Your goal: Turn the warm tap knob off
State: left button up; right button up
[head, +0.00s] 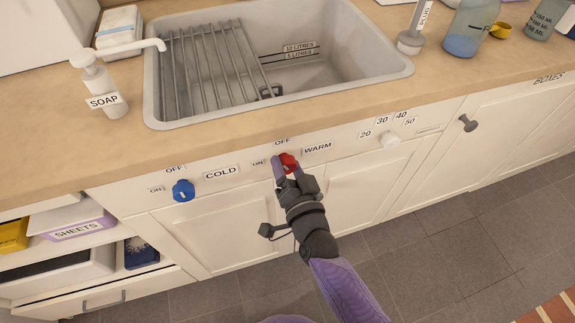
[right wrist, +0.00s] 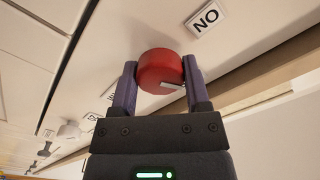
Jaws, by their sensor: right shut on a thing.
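The red warm tap knob (head: 290,160) is on the cabinet front below the sink, between the ON label (head: 258,162) and the WARM label (head: 318,147), with the OFF label (head: 281,142) above it. My right gripper (head: 286,166) is shut on it. In the right wrist view the red knob (right wrist: 160,72) sits between the two purple fingers of my right gripper (right wrist: 161,68), one on each side. A white mark shows at the lower right of the knob there, and its exact setting is hard to tell. My left gripper is not in view.
The blue COLD knob (head: 183,190) is to the left and a white knob (head: 390,141) to the right. The sink (head: 340,55) with a rack is above. A soap bottle (head: 103,92) stands at its left. Open shelves (head: 70,245) are at lower left; grey floor (head: 440,260) is clear.

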jog(key=m, duration=0.4)
jog(key=shift+f+m, duration=0.1)
jog(key=shift+m, duration=0.3)
dwell(0.4)
jog(key=o, duration=1.3)
jog(key=shift+s, duration=0.1)
jog(key=shift+s+d, duration=0.15)
jog(key=shift+s, duration=0.2)
jog(key=p+v, duration=0.2)
jog(key=v, duration=0.7)
